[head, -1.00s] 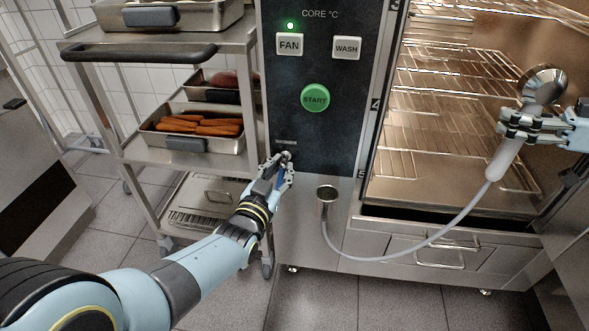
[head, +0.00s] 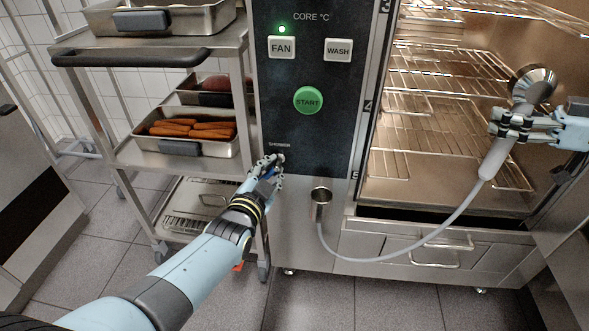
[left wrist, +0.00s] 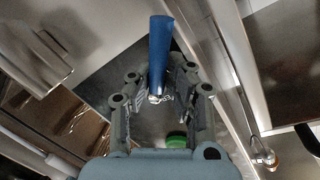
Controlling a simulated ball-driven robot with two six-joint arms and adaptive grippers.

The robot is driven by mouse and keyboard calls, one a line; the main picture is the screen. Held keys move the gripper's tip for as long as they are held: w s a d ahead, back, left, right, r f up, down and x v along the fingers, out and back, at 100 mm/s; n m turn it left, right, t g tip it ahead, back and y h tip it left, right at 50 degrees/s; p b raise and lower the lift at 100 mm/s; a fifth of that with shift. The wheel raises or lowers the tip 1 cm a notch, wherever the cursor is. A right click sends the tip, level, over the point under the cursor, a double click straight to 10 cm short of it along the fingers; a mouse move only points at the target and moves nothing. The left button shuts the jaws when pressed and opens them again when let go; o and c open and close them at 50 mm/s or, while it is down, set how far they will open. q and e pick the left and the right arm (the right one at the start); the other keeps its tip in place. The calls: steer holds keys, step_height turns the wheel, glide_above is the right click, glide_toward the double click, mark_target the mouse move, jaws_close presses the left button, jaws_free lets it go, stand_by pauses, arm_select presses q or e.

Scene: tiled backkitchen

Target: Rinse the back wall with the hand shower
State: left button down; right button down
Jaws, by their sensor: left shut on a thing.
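The hand shower (head: 496,158) is tilted in front of the open oven, its round metal head up. My right gripper (head: 513,124) is shut around its handle. A grey hose (head: 440,230) hangs from it to the oven front, below a metal cup holder (head: 321,198). My left gripper (head: 272,168) is at the panel's lower edge, under the SHOWER label, shut on a blue lever (left wrist: 160,50), which stands between its fingers (left wrist: 160,95) in the left wrist view. The oven's back wall (head: 440,112) shows partly behind wire racks. No water spray is visible.
The panel has a green START button (head: 308,100), a FAN button (head: 282,47) with a green light above it, and a WASH button (head: 338,49). A trolley (head: 135,155) with food trays stands close left of my left gripper. Wire racks (head: 435,135) fill the oven.

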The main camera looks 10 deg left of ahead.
arm_select(q)
steer(key=shift+s+d+f, duration=0.35)
steer(key=shift+f, duration=0.15)
steer(key=c, duration=1.3)
jaws_free()
steer(key=shift+w+d, duration=0.1)
steer(key=shift+d, duration=0.05)
steer(key=shift+c, duration=0.2)
steer(key=shift+o, duration=0.3)
steer(key=shift+r, duration=0.15)
steer(key=shift+w+a+r, duration=0.1)
steer(key=shift+w+a, duration=0.05)
steer(key=shift+a, duration=0.05)
steer(key=s+a+r, duration=0.1)
steer(key=s, duration=1)
steer(key=shift+s+a+r, duration=0.2)
steer(key=shift+s+a, duration=0.2)
